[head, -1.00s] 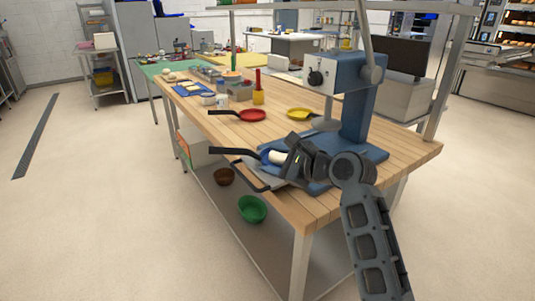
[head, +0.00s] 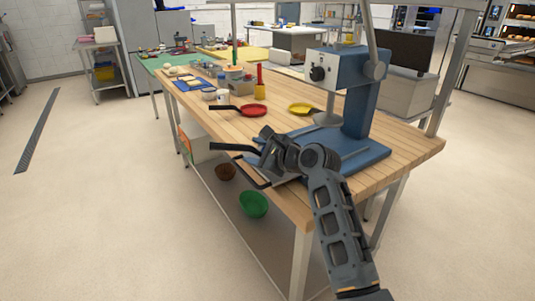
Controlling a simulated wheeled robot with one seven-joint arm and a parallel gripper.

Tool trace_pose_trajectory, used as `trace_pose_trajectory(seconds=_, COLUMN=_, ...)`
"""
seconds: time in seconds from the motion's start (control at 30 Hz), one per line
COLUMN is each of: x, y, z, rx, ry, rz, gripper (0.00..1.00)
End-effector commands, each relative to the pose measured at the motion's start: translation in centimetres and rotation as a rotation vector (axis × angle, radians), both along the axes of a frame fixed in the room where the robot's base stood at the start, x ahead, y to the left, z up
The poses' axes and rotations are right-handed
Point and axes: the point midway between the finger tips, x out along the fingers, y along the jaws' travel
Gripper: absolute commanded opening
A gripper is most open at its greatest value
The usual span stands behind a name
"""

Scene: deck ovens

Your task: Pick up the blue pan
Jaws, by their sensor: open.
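The blue pan is mostly hidden behind my gripper in the head view; its black handle (head: 228,147) sticks out to the left over the near-left edge of the wooden table. My gripper (head: 258,151) is open and sits over or in front of the pan, close to where the handle meets it. I cannot tell whether the fingers touch the pan or stand around the handle.
A blue press (head: 365,100) stands on the wooden table (head: 411,148) just right of my gripper. A red pan (head: 253,110) and a yellow pan (head: 301,108) lie farther back. A green bowl (head: 253,205) and a brown bowl (head: 225,172) sit on the lower shelf.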

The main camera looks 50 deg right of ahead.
Motion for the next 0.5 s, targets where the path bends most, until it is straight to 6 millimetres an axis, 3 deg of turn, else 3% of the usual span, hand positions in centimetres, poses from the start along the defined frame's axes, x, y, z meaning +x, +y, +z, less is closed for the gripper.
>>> trace_pose_trajectory(seconds=0.07, x=-0.02, y=0.0, z=0.01, rx=0.0, ry=0.0, rz=0.0, gripper=0.5)
trace_pose_trajectory(seconds=0.5, x=-0.05, y=0.0, z=0.01, rx=0.0, ry=0.0, rz=0.0, gripper=0.08)
